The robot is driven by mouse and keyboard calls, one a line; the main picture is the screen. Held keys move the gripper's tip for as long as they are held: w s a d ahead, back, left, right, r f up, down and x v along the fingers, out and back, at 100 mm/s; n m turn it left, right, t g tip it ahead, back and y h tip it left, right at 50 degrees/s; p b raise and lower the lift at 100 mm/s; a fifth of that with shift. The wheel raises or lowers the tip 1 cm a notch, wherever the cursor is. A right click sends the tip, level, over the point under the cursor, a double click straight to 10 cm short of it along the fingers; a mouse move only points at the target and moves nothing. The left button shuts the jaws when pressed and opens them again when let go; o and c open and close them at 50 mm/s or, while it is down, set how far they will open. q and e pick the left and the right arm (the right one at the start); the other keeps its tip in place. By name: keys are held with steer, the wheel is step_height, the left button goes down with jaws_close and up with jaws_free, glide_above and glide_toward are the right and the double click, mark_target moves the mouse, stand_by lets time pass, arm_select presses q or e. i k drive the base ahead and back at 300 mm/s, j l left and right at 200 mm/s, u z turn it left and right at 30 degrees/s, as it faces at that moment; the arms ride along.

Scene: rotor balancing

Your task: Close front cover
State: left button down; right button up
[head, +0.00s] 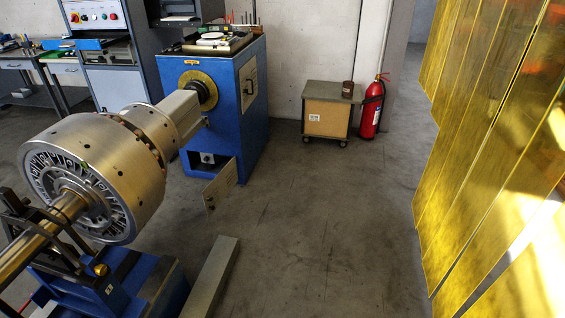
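The blue machine cabinet (255,120) stands behind the large metal rotor. A small light metal panel (221,184), likely the front cover, stands out from the low front of this cabinet at an angle. The panel's hinge is too small to make out. A second light panel (249,84) lies flat on the cabinet's right side, with a dark handle. Neither of my grippers is in view.
The silver rotor (135,165) and its shaft rest on a blue support (130,285) at the left. A grey metal beam (212,277) lies on the floor. A wheeled cart (326,112) and red extinguisher (371,112) stand back right. Yellow curtain strips (490,150) hang right. The middle floor is clear.

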mark_target(224, 181)
steer(key=i+u, duration=0.3)
steer(key=i, duration=0.2)
steer(key=i+l+u, duration=0.15)
steer(key=i+u, duration=0.2)
steer(key=i, duration=0.1)
